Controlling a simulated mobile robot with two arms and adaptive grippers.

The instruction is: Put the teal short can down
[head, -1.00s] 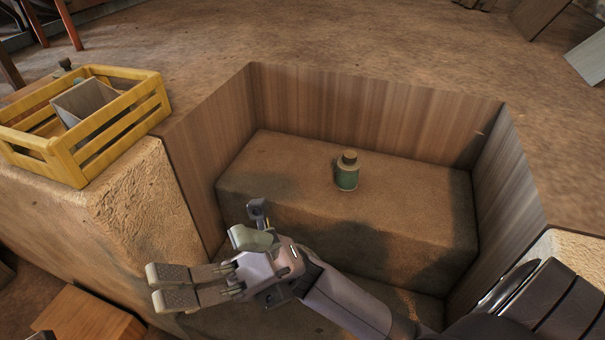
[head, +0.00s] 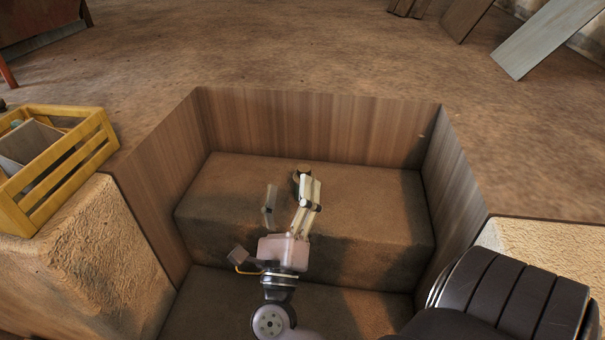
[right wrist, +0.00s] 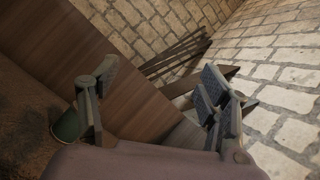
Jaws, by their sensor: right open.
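The teal short can stands on the stone ledge (head: 370,205) inside the wood-lined recess. In the head view my right gripper's fingers hide most of it; only its brownish top (head: 302,169) shows behind them. In the right wrist view the can (right wrist: 66,124) is at the left edge, outside the finger gap and partly behind the left finger. My right gripper (head: 289,193) is open over the ledge, with nothing between its fingers in the right wrist view (right wrist: 160,80). Whether a finger touches the can I cannot tell. My left gripper is not in view.
Wooden walls (head: 310,125) enclose the ledge at the back and sides. A yellow crate (head: 65,170) with a grey box in it stands on the left block. Boards (head: 545,40) lean at the back right. The ledge's right part is clear.

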